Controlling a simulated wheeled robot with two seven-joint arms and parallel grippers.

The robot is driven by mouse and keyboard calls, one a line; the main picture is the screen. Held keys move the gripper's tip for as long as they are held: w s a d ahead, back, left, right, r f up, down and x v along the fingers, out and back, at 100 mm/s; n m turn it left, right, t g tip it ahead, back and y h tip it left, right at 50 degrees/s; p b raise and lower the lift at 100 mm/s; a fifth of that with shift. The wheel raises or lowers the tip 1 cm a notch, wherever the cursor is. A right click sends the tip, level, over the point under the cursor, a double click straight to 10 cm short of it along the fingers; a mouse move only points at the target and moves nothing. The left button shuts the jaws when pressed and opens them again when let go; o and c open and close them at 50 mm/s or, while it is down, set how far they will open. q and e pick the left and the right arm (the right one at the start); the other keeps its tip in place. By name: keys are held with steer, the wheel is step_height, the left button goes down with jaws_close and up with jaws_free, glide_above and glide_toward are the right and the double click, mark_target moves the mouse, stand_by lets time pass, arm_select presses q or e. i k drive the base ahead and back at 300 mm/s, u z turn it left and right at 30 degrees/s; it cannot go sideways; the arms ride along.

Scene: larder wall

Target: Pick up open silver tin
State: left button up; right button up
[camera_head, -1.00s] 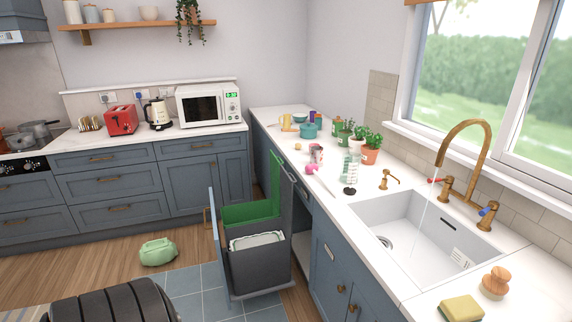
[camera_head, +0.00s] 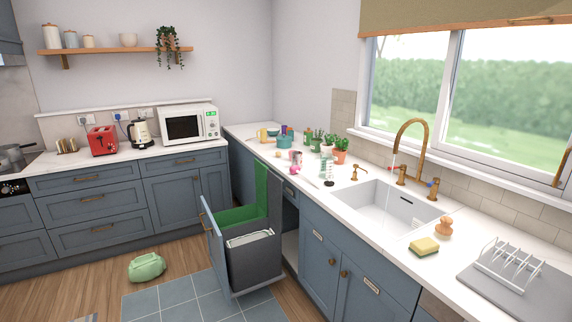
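A small tin-like object with red or pink and silvery grey colours (camera_head: 296,157) stands on the white counter left of the sink. It is small in this view, and I cannot tell for sure whether it is the open silver tin. A pink item (camera_head: 295,170) lies at the counter's front edge close to it. Neither of my grippers is in view.
A pulled-out bin drawer (camera_head: 252,262) juts from below the counter. A green bag-like object (camera_head: 146,267) lies on the floor. Potted herbs (camera_head: 340,150), a teal pot (camera_head: 285,141), a sink (camera_head: 385,207), sponge (camera_head: 424,246) and dish rack (camera_head: 508,266) are on the counter.

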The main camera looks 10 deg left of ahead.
mark_target(297, 156)
steer(key=u, duration=0.6)
steer(key=i, duration=0.7)
steer(key=u, duration=0.75)
steer(key=i, duration=0.85)
